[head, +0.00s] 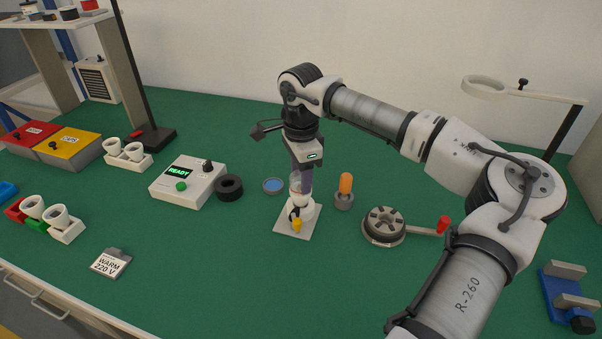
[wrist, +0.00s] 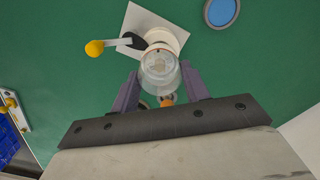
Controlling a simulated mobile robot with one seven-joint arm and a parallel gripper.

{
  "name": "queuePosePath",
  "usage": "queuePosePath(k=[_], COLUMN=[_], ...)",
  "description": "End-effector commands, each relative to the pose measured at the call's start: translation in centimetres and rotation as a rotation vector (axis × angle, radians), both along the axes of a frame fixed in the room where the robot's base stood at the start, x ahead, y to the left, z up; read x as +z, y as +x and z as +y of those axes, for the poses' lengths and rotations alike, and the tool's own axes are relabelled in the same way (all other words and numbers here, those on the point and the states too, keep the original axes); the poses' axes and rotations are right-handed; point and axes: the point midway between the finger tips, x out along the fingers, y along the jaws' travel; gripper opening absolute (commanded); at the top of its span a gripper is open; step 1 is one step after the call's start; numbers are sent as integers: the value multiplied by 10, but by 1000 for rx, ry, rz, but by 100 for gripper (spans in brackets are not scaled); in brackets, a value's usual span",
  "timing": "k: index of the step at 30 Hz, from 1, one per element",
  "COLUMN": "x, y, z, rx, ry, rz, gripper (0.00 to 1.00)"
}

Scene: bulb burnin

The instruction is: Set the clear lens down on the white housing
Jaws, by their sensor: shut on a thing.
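My gripper (head: 301,181) points down and is shut on the clear lens (wrist: 160,72), a rounded see-through piece between the two purple fingers. In the head view the lens (head: 296,184) is at the top of the white housing (head: 308,212). The housing stands on a pale square plate (head: 290,231). In the wrist view the housing (wrist: 160,37) shows just beyond the lens and is partly hidden by it. I cannot tell whether lens and housing touch. A lever with a yellow knob (wrist: 95,48) sticks out from the housing.
An orange bulb-shaped piece in a grey base (head: 344,198) stands close right of the housing. A blue disc (head: 273,186) and a black ring (head: 229,187) lie to the left, beside the READY box (head: 187,181). A round grey fixture (head: 383,227) is at right.

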Motion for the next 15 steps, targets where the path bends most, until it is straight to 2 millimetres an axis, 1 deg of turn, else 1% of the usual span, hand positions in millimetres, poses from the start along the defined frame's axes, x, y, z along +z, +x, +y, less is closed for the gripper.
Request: queuePosePath(k=[15], x=[-7], y=[0], z=[0], rx=[0], ry=[0], rz=[0], gripper=[25])
